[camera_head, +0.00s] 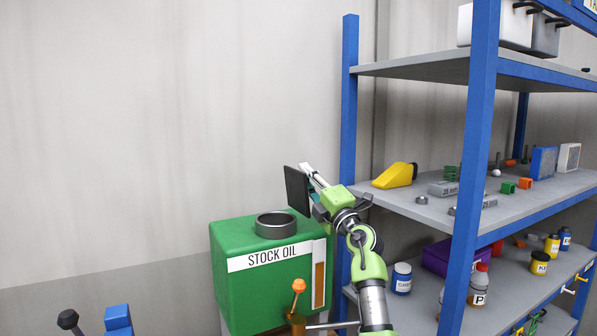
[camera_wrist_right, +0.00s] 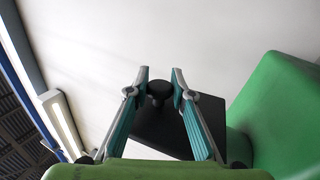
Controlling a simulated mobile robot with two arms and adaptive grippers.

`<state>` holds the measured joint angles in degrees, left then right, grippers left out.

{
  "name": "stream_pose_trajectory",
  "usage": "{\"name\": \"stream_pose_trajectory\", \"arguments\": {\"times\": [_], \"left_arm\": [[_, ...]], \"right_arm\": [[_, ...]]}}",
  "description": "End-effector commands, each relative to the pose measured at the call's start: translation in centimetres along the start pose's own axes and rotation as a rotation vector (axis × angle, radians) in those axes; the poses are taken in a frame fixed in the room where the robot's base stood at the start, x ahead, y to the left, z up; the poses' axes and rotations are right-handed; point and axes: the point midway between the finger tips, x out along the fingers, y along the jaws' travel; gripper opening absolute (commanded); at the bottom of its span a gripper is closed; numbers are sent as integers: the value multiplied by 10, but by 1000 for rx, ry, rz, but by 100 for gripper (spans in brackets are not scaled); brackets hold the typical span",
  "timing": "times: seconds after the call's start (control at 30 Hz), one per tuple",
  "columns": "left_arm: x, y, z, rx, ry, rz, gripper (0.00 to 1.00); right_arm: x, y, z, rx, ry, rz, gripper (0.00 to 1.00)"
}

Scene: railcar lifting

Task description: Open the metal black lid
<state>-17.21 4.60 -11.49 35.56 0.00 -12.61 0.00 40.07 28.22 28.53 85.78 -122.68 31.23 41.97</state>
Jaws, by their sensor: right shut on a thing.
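The black lid (camera_head: 296,190) is a flat dark plate. In the head view it stands steeply tilted above the right part of the green STOCK OIL box (camera_head: 232,291), apart from the round dark collar (camera_head: 276,226) on the box top. My right gripper (camera_head: 308,178) is beside the lid. In the right wrist view my right gripper (camera_wrist_right: 160,84) is shut on the lid's round black knob (camera_wrist_right: 159,92), with the lid plate (camera_wrist_right: 150,130) beyond it. The green box (camera_wrist_right: 285,110) fills the right of that view. My left gripper is not in view.
A blue-framed shelf rack (camera_head: 350,110) stands close to the right of the box. It carries a yellow wedge-shaped item (camera_head: 395,176) and several jars and small parts. A copper-coloured fitting with an orange knob (camera_head: 299,287) is at the box's front. The wall side is clear.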

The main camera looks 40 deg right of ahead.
Motion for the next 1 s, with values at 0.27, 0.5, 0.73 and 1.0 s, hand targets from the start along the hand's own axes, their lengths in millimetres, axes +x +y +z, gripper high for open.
{"name": "stream_pose_trajectory", "arguments": {"times": [0.27,0.5,0.73,1.0], "left_arm": [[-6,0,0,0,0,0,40],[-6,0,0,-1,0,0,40],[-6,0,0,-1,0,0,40],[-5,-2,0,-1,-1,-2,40]], "right_arm": [[0,-2,6,36,-14,1,0],[0,-2,7,37,-14,1,0],[0,-2,6,36,-14,0,38],[0,-2,7,35,-14,1,38]]}}
